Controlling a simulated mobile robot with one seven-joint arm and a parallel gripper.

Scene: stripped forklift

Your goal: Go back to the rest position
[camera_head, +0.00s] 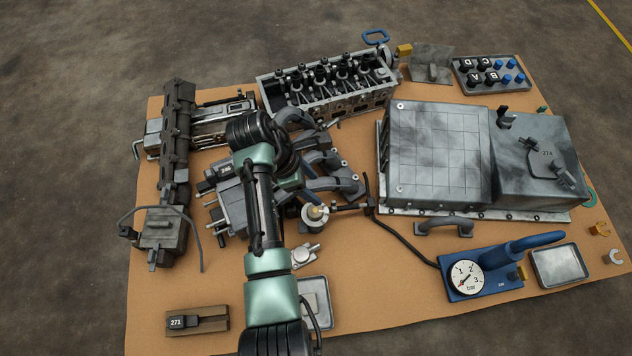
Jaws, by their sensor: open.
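My arm reaches up from the bottom edge, left of the middle, and bends over at its dark joint. My gripper (293,182) hangs at the end of the green wrist, over the grey engine parts in the middle of the mat. It is open. The arm covers part of it, and its fingers are hard to tell from the dark parts below. I see nothing held in it.
Under and beside my arm lie a grey manifold (335,182) and a round pale-topped part (315,213). A cylinder head (330,88) stands behind, a long dark cover (176,150) left, a large grey housing (437,150) and blue gauge (468,276) right. Bare mat (370,300) shows front centre.

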